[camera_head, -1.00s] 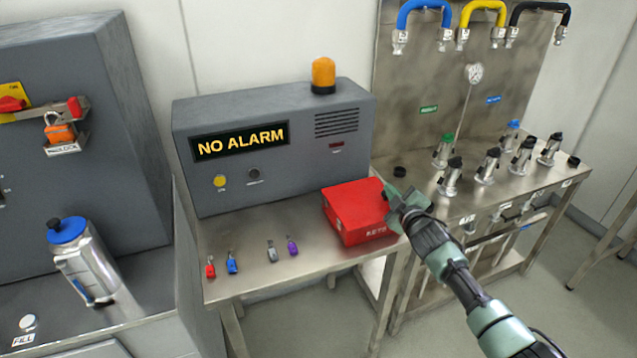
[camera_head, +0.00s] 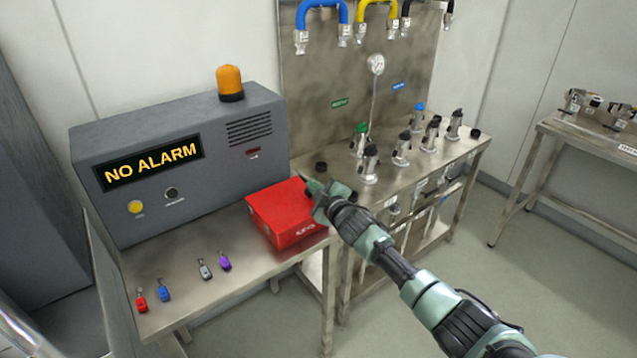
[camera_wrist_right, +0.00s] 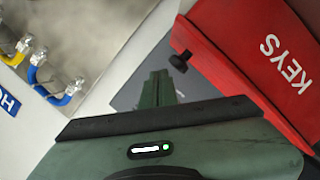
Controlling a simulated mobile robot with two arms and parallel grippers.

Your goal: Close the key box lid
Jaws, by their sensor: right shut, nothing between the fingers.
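The red key box (camera_head: 282,222) sits on the right end of the small steel table, with a flat top; its lid looks down. It also shows in the right wrist view (camera_wrist_right: 255,50), with the word KEYS on it. I cannot tell whether the lid is fully seated. My right gripper (camera_head: 318,198) is at the box's right top edge, shut and empty; whether it touches is unclear. Its fingers (camera_wrist_right: 158,88) show beside the box in the wrist view. My left gripper is not in view.
Several coloured key tags lie on the table (camera_head: 215,297) left of the box. The grey alarm panel (camera_head: 185,195) stands behind. A steel bench (camera_head: 375,200) with several fittings stands to the right. Open floor lies in front at right.

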